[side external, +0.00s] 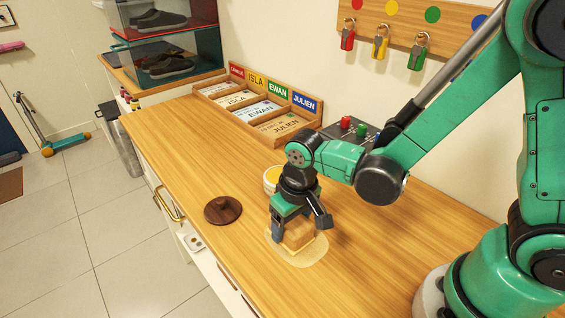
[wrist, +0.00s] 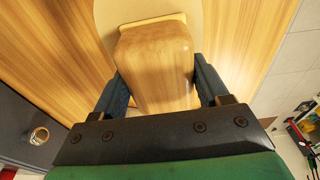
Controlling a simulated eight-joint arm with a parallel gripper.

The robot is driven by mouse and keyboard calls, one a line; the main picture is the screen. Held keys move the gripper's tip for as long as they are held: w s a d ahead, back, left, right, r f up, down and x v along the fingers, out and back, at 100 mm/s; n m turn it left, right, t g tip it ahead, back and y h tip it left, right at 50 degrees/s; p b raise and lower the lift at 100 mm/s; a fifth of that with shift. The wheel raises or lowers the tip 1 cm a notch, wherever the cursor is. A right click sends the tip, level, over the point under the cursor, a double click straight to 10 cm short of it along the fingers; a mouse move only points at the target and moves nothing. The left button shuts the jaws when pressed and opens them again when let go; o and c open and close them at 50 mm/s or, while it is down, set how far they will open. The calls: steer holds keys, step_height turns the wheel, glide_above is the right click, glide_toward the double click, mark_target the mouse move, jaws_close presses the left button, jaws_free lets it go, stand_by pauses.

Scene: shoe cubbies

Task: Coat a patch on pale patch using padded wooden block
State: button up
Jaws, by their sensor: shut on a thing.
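The padded wooden block (side external: 298,237) is in my gripper (side external: 301,226), which is shut on it from both sides. In the wrist view the block (wrist: 155,65) fills the space between the two fingers (wrist: 158,88), and a thin pale-yellow pad edge shows at its far end. The pale patch (side external: 310,252) is a light rounded area on the wooden counter, under and around the block. It also shows in the wrist view (wrist: 106,18). The block is at the patch; whether its pad touches the surface is hidden.
A round container with yellow contents (side external: 271,176) stands just behind my gripper. A dark wooden knobbed lid (side external: 222,209) lies to the left. The counter's left front is clear.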

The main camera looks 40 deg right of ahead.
mark_target(313, 254)
steer(key=shift+w, duration=2)
steer(key=shift+w+d, duration=0.1)
steer(key=shift+w, duration=0.2)
steer(key=shift+s+d, duration=0.2)
steer(key=shift+s, duration=1.3)
steer(key=shift+s+a, duration=0.15)
steer(key=shift+s, duration=3.45)
steer(key=shift+w+f, duration=0.1)
steer(key=shift+w, duration=5)
step_height(313, 254, up, 8)
steer(key=shift+s+r, duration=0.15)
steer(key=shift+r, duration=0.1)
